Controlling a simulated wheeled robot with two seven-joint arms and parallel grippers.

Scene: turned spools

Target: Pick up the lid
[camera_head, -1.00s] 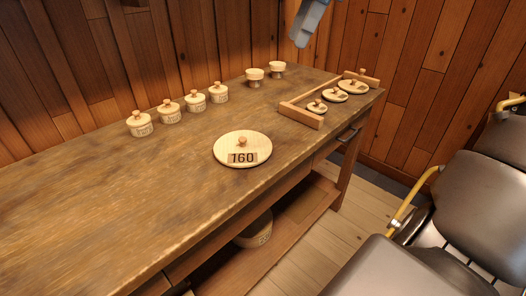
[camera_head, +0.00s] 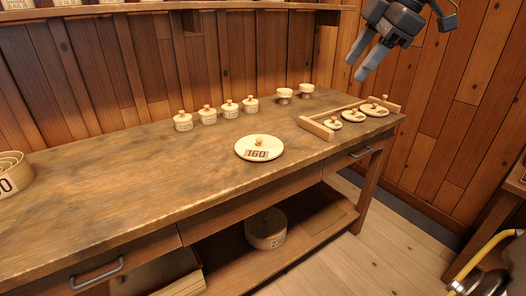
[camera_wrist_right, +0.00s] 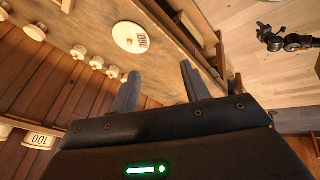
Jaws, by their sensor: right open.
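A pale round lid (camera_head: 259,148) with a small knob and a "160" label lies flat on the workbench (camera_head: 120,198) near its front edge. It also shows in the right wrist view (camera_wrist_right: 128,37). My right gripper (camera_head: 356,67) is open and empty, in the air above the right back of the bench, well away from this lid. In the right wrist view its two fingers (camera_wrist_right: 160,71) are spread with nothing between them. A dark jointed part (camera_wrist_right: 288,40) there may be my left arm; its jaws cannot be made out.
Several small knobbed pots (camera_head: 208,115) and two cups (camera_head: 284,95) stand along the back. A wooden rack (camera_head: 317,128) at the right holds smaller lids (camera_head: 353,115). A round box (camera_head: 13,173) stands at the left edge; a labelled pot (camera_head: 266,229) is on the lower shelf.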

